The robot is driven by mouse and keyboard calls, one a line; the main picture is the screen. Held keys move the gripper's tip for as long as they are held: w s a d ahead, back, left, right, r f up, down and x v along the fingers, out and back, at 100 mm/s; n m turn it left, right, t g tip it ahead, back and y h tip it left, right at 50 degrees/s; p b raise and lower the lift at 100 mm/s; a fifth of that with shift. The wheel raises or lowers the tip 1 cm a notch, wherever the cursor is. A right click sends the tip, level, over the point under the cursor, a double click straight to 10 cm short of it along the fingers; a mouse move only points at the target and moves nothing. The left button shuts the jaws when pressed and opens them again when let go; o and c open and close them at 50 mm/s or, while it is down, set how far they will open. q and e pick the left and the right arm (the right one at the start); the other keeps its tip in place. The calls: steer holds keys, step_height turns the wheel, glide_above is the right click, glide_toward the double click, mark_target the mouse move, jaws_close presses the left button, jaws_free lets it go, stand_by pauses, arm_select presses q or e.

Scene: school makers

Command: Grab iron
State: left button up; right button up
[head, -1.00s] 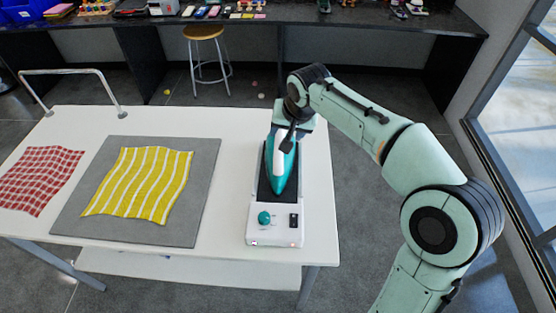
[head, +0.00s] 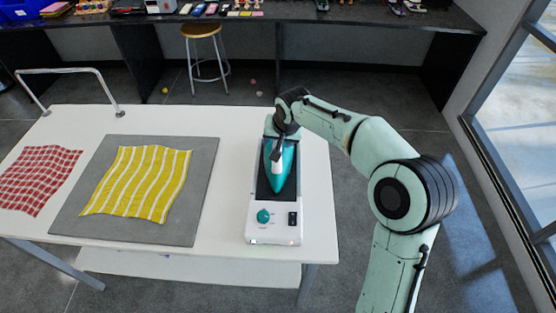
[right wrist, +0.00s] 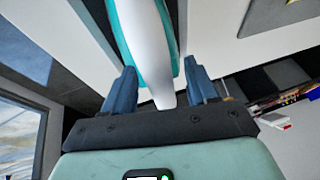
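The teal and white iron (head: 280,172) rests on its white and black base (head: 273,222) at the right of the white table. My right gripper (head: 278,145) is at the upper end of the iron, over its handle. In the right wrist view, the right gripper (right wrist: 160,88) is open, with one blue finger on each side of the iron's white handle (right wrist: 150,45). Gaps show between the fingers and the handle. My left gripper is not in view.
A grey mat (head: 203,190) with a yellow striped cloth (head: 138,183) lies left of the iron base. A red checked cloth (head: 38,180) lies farther left. A metal rail (head: 70,71) stands at the table's back left. A stool (head: 203,32) stands behind.

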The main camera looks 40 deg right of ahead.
jaws_close()
steer(key=shift+w+r, duration=0.1)
